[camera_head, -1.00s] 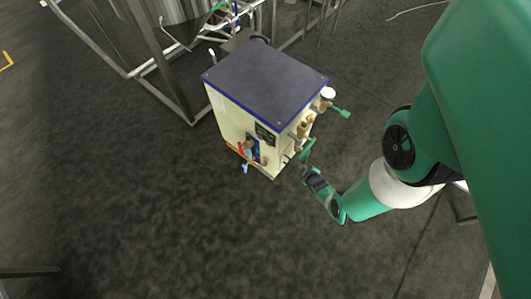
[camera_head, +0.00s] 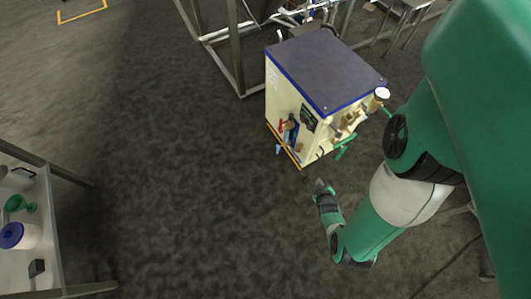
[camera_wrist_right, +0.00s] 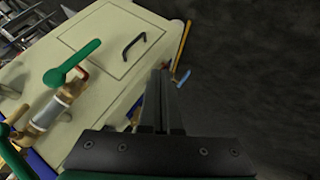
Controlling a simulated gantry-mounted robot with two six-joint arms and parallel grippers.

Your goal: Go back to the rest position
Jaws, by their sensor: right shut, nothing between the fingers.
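My right gripper (camera_head: 320,184) is in the head view, just in front of the lower right corner of a cream cabinet with a dark top (camera_head: 325,66). It looks apart from the cabinet. In the right wrist view the fingers (camera_wrist_right: 164,98) are together with nothing between them, and the cabinet's side panel (camera_wrist_right: 110,45) with its black handle fills the left. My left gripper and left arm are not in view.
Green-handled valves (camera_wrist_right: 72,62) stick out of the cabinet's side near my right gripper. A metal frame (camera_head: 235,50) stands behind the cabinet. A table (camera_head: 50,225) with a blue-lidded white container (camera_head: 20,236) is at left. The dark floor between is clear.

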